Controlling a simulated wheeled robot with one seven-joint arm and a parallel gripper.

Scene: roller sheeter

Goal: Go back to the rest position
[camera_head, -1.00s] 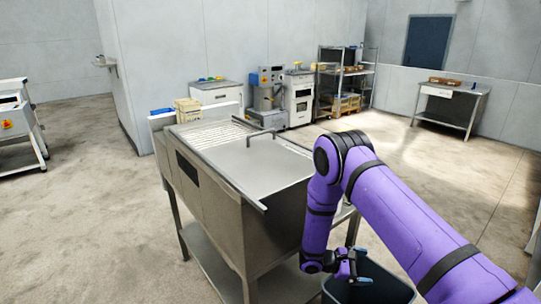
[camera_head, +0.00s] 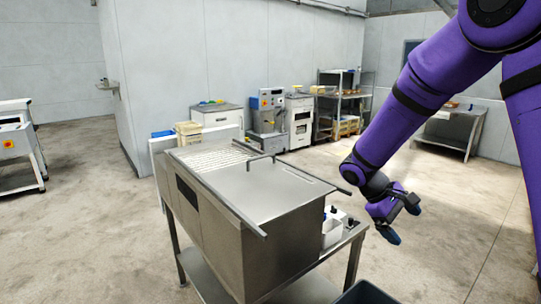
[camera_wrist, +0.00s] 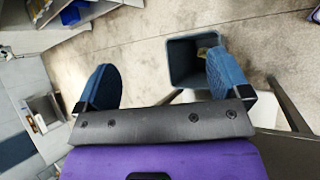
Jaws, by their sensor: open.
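My gripper (camera_head: 402,220) is at the right of the head view, at the end of my purple arm, in the air to the right of the steel machine (camera_head: 225,235). Its two blue padded fingers stand wide apart with nothing between them, as the wrist view shows (camera_wrist: 161,80). In the wrist view, a dark blue-grey bin (camera_wrist: 179,62) stands on the floor beyond the right finger, with a small yellowish thing inside. The bin's rim (camera_head: 366,291) shows at the bottom edge of the head view.
The steel machine has a flat lid with a handle (camera_head: 262,157). White containers (camera_head: 332,230) stand at its right end. A worktable (camera_head: 450,130), a shelf rack (camera_head: 340,100) and small machines (camera_head: 268,118) line the back. Open floor (camera_head: 455,220) lies to the right.

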